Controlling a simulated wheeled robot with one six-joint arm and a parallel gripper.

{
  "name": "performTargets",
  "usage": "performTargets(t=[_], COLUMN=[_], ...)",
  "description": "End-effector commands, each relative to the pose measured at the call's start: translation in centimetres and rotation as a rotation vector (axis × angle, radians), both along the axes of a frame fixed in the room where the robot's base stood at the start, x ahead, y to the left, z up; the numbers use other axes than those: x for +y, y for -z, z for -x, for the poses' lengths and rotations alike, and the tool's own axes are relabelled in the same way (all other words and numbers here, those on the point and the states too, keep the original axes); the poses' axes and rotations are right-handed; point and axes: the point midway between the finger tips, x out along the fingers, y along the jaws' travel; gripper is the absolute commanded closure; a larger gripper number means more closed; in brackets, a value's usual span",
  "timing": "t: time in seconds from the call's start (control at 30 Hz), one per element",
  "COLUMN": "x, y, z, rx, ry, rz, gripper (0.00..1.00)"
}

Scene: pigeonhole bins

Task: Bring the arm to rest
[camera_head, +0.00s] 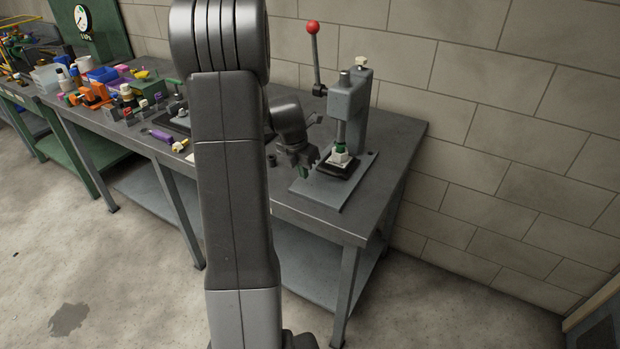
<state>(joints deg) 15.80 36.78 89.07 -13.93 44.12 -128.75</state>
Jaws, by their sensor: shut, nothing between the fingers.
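My arm (237,190) stands up through the middle of the head view and bends over at the top. My gripper (305,172) shows just right of it, above the workbench (335,222) near its front edge. Its fingers point down and are shut with nothing between them. It is left of the lever press and apart from it, as far as I can tell. My arm's upright link hides part of the bench behind it.
A grey press (347,105) with a red-knobbed lever (313,28) stands at the bench's right end. A white and green part (340,158) sits on its black base. Several coloured parts and a blue bin (103,75) crowd the left. A block wall (480,120) stands behind.

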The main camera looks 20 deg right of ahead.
Motion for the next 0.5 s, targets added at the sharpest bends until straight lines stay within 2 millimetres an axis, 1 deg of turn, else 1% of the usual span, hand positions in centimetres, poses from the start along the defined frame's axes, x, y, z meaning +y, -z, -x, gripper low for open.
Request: performTargets(t=[0.03,0.1,0.2,0.3,0.5], x=[0.3,0.6,0.9,1.1,1.3], y=[-1.0,-2.4,-3.9,-5.0,-5.8], z=[0.0,0.2,0.5,0.7,0.8], rx=[-0.005,-0.005,-0.002,-0.001,0.001], ry=[-0.001,-0.001,-0.001,-0.001,-0.001], rz=[0.000,0.000,0.000,0.000,-0.001], gripper=[1.00,1.00,1.00,1.00,1.00])
